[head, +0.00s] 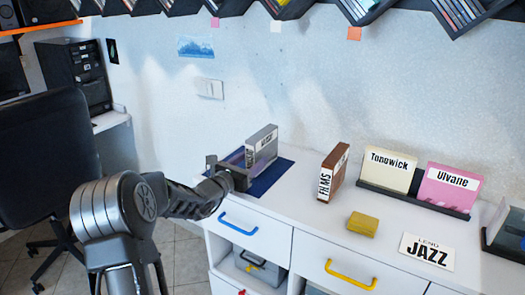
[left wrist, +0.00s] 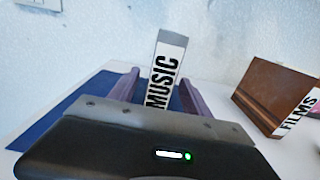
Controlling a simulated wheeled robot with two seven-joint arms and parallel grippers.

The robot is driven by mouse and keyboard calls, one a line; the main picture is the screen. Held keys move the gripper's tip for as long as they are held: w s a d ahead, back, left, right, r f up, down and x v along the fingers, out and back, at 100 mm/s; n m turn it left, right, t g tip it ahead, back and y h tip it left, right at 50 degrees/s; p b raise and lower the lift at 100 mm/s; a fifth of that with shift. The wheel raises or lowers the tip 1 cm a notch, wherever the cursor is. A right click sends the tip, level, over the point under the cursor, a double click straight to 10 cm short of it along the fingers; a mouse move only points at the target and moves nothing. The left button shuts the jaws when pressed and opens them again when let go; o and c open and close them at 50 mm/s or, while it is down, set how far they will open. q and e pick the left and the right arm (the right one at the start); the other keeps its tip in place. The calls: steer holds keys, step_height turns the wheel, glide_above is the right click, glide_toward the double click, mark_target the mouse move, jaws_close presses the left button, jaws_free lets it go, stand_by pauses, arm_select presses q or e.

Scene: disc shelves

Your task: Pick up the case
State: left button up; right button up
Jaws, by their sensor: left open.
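A grey case (head: 262,143) with a white label stands upright on a dark blue mat (head: 268,181) on the white cabinet top. In the left wrist view its label reads MUSIC (left wrist: 167,72). My left gripper (head: 238,162) is open at the case, low over the mat. In the left wrist view its two purplish fingers (left wrist: 160,90) lie on either side of the case, with gaps visible. The lower part of the case is hidden behind the gripper body there. My right gripper is not in view.
A brown FILMS case (head: 333,172) stands to the right, also in the left wrist view (left wrist: 275,95). Further right are a yellow block (head: 362,224), Tonowick (head: 388,168) and Ulvane (head: 449,188) cards in a dark holder, and a JAZZ card (head: 427,252). A wall is behind; shelves hang above.

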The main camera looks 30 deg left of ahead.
arm_select(q)
jaws_close()
stand_by(0.6)
